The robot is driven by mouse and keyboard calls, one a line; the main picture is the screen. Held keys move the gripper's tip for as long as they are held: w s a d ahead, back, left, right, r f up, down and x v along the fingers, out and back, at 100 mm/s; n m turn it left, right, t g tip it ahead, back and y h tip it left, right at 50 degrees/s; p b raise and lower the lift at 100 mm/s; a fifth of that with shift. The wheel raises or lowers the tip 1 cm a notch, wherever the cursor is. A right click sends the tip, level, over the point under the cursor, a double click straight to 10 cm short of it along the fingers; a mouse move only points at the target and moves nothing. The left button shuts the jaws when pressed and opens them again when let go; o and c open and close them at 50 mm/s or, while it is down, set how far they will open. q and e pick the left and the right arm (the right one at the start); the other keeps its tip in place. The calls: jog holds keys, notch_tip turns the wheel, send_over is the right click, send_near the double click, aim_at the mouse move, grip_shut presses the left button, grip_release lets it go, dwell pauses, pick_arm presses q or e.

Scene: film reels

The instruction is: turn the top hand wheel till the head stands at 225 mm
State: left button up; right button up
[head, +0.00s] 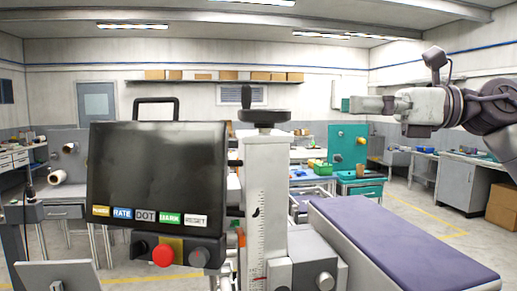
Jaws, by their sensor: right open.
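The top hand wheel (265,116) is a dark disc with an upright handle (246,97) on its left side. It sits on top of a pale column (268,165) with a graduated scale (256,215) down its front. A small red mark (260,280) shows low on the column; the scale's figures are too small to read. My right gripper (350,104) is open and empty, to the right of the hand wheel at about its height in the picture, clear of it. My left gripper is not in view.
A dark screen (157,170) with a carrying handle stands left of the column, above a red button (163,256). A long purple-topped bench (400,240) extends right of the column. Workbenches and a teal machine (347,150) stand farther back.

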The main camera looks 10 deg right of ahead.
aim_at(264, 110)
jog(key=p+x, duration=0.1)
jog(key=x, duration=0.3)
jog(key=p+x, duration=0.1)
jog(key=x, duration=0.3)
jog(key=p+x, duration=0.2)
jog(key=x, duration=0.2)
jog(key=shift+a+f, duration=0.2)
jog(key=shift+f, duration=0.1)
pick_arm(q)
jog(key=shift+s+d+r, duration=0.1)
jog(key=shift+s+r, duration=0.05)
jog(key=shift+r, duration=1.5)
pick_arm(e)
jog(key=shift+w+a+f, duration=0.1)
jog(key=shift+w+a, duration=0.15)
jog(key=shift+a, duration=0.45)
jog(key=shift+c, duration=0.2)
